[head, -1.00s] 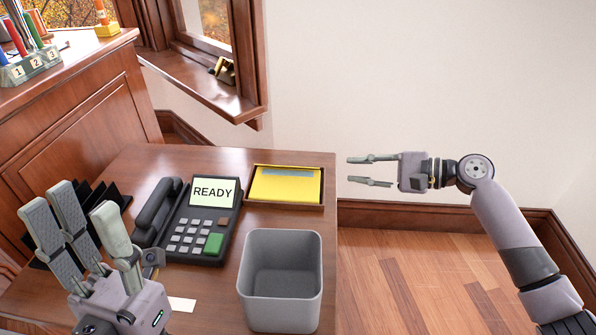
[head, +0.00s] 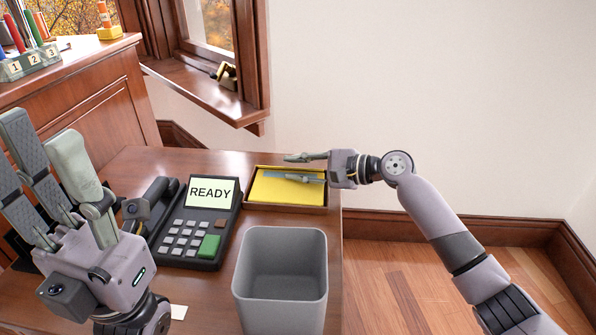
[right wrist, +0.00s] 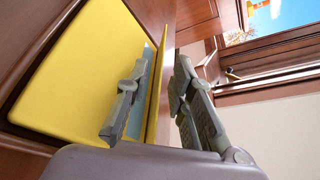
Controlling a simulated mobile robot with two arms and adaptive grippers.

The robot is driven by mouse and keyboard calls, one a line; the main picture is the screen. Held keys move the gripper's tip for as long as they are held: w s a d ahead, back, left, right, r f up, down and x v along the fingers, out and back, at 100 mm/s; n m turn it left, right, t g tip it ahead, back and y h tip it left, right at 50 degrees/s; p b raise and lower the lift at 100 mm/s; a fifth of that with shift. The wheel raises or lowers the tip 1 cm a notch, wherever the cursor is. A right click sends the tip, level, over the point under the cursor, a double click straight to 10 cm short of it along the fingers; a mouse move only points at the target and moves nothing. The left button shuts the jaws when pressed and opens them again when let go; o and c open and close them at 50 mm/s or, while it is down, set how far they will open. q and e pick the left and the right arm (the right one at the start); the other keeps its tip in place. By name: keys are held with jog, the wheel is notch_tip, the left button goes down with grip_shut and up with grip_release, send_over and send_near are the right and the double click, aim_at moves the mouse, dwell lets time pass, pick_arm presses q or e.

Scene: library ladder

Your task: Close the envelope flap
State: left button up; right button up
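The yellow envelope (head: 275,191) lies flat in a shallow wooden tray (head: 284,208) at the table's far right corner. In the right wrist view a blue-grey strip (right wrist: 134,122) runs along the envelope's far edge, with a narrow yellow strip (right wrist: 157,100) beyond it that looks like the flap. My right gripper (head: 287,167) is open at that far edge. One finger is over the envelope and the other is beyond the tray's far side. The yellow strip shows between the fingers; I see no clear contact. My left gripper (head: 40,132) is open and empty at the near left.
A black telephone (head: 190,239) reading READY stands left of the tray. A grey open bin (head: 283,305) stands in front of it. A white card (head: 179,312) lies near the front. A window sill (head: 205,88) is behind the table.

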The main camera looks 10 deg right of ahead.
jog(key=shift+c, duration=0.3)
grip_shut()
dwell(0.3)
